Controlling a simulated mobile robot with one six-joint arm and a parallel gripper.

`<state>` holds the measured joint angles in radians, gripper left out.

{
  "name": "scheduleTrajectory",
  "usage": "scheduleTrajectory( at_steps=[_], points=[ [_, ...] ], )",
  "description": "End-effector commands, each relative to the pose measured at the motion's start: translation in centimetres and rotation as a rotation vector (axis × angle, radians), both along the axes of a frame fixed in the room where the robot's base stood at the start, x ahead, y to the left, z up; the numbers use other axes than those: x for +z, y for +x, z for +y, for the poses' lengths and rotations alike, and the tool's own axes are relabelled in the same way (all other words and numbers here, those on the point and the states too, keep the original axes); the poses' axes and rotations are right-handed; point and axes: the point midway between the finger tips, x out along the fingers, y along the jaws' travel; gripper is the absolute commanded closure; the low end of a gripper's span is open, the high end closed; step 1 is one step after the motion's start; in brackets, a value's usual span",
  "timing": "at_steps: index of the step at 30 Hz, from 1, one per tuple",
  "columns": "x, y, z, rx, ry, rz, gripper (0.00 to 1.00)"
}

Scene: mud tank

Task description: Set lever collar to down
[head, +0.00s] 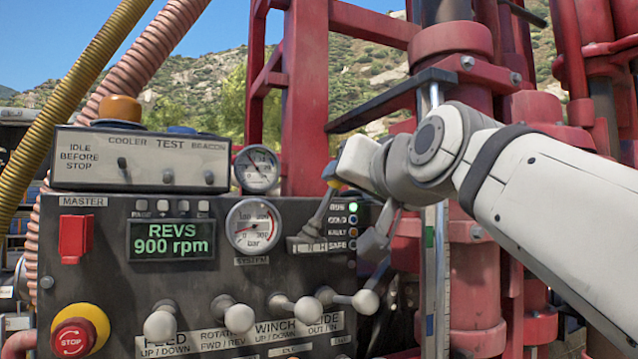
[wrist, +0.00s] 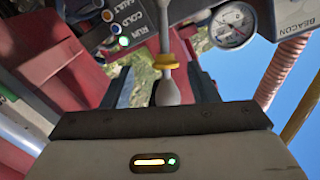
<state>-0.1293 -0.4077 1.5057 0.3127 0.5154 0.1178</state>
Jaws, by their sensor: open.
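The lever (head: 318,216) rises at a tilt from a slotted gate on the right of the black control panel. Its yellow collar (head: 334,183) is partly hidden by my gripper in the head view. In the wrist view the yellow collar (wrist: 165,62) is around the lever's shaft, close to the pale knob (wrist: 168,92). My gripper (wrist: 160,84) is open, with one dark finger on each side of the knob. I see no clear contact between fingers and collar. The gripper body covers the lever's top in the head view.
Several ball-ended levers (head: 285,303) stick out along the panel's lower edge. A pressure gauge (head: 254,225) is left of the lever, and status lamps (head: 353,220) are right of it. A red stop button (head: 73,337) sits low left. Red steel columns (head: 470,270) stand at right.

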Motion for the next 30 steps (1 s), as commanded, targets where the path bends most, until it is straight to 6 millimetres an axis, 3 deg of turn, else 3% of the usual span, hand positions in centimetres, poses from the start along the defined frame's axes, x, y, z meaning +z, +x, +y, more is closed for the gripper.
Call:
scheduleTrajectory(
  at_steps=[3,17,27,30],
  points=[
    [1.2,0.4,0.3,0.004,0.012,-0.021,0.46],
    [1.1,6.6,2.3,0.007,0.011,-0.018,0.46],
    [0.9,7.1,2.5,0.006,0.011,-0.020,0.46],
    [0.9,7.1,2.5,0.007,0.011,-0.019,0.53]
  ],
)
